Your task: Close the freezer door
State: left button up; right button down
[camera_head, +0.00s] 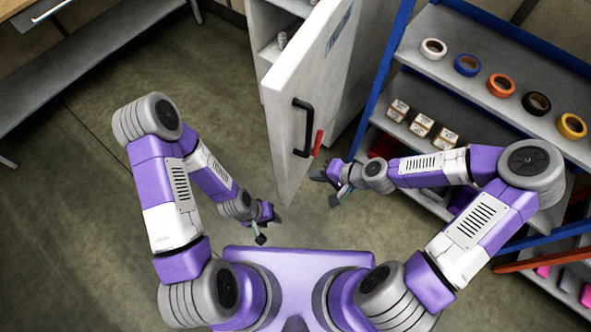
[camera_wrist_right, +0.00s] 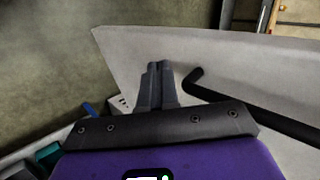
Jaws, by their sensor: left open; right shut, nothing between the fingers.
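The freezer door (camera_head: 297,90) is white and stands wide open in the head view, swung out toward me. It carries a black handle (camera_head: 303,128) and a red lever beside it. The freezer body (camera_head: 267,22) stands behind it, with its shelves partly visible. My right gripper (camera_head: 325,187) is just right of the door's lower free edge. In the right wrist view its fingers (camera_wrist_right: 156,72) are shut and empty, in front of the door (camera_wrist_right: 210,62) and left of the black handle (camera_wrist_right: 225,100). Contact with the door cannot be told. My left gripper (camera_head: 266,226) is open, left of the door.
A blue-framed shelf rack (camera_head: 480,85) with tape rolls and small boxes stands on the right, close to my right arm. A grey bench (camera_head: 90,55) is at the upper left. The floor (camera_head: 85,215) left of the door is clear.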

aim_at(287, 170)
jog(key=a+f, duration=0.1)
jog(key=a, duration=0.1)
jog(key=w+a+f, duration=0.1)
jog(key=a, duration=0.1)
jog(key=w+a+f, duration=0.1)
jog(key=shift+w+a, duration=0.2)
jog(key=shift+a, duration=0.2)
jog(key=shift+w+a, duration=0.25)
jog(key=shift+a, duration=0.2)
